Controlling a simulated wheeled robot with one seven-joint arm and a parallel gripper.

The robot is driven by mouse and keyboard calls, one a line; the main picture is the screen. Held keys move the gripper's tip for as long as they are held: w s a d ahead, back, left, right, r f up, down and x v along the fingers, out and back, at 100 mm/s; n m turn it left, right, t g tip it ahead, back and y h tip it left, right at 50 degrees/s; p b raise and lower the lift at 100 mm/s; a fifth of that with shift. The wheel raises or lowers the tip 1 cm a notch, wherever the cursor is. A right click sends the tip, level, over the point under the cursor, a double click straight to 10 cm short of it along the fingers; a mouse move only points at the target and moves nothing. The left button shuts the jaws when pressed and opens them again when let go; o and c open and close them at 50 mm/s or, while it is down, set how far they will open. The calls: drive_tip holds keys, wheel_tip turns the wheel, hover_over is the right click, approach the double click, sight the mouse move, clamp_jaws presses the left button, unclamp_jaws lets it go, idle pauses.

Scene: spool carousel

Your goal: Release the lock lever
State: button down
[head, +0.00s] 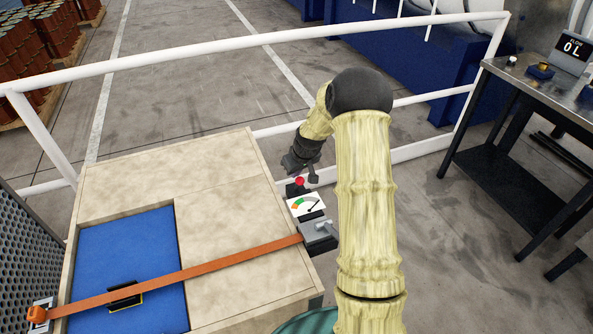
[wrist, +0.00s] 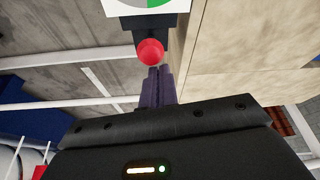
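A red round knob (head: 299,181) stands on a small dark base at the right side of the wooden crate, beside a dial gauge (head: 306,205). It looks like the lock lever's end; its stem is hard to make out. The red knob also shows in the wrist view (wrist: 150,52), just beyond my fingertips. My gripper (head: 313,178) is just above and to the right of the knob in the head view. In the wrist view, the dark purple fingers (wrist: 160,72) lie side by side, with nothing seen between them. Whether they touch the knob I cannot tell.
An orange strap (head: 190,274) crosses the wooden crate (head: 120,179) and its blue panel (head: 130,250) to a grey ratchet box (head: 317,233). A white railing (head: 240,43) runs behind. A metal table (head: 540,84) stands at right.

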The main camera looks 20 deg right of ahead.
drive_tip(key=shift+s+d+f, duration=0.2)
drive_tip(key=shift+s+f, duration=0.25)
drive_tip(key=shift+s, duration=0.2)
drive_tip(key=shift+s+d+f, duration=0.1)
drive_tip(key=shift+s, duration=0.05)
drive_tip(key=shift+f, duration=0.1)
drive_tip(key=shift+d+r, duration=0.1)
drive_tip(key=shift+r, duration=0.1)
drive_tip(key=w+a+r+p, duration=0.1)
drive_tip(key=w+r+p, duration=0.1)
drive_tip(key=w+r, duration=0.15)
drive_tip(key=s+r+b, duration=0.2)
drive_tip(key=s+r, duration=0.3)
drive_tip(key=s, duration=0.2)
drive_tip(key=shift+s+d+r, duration=0.15)
drive_tip(key=shift+s, duration=0.05)
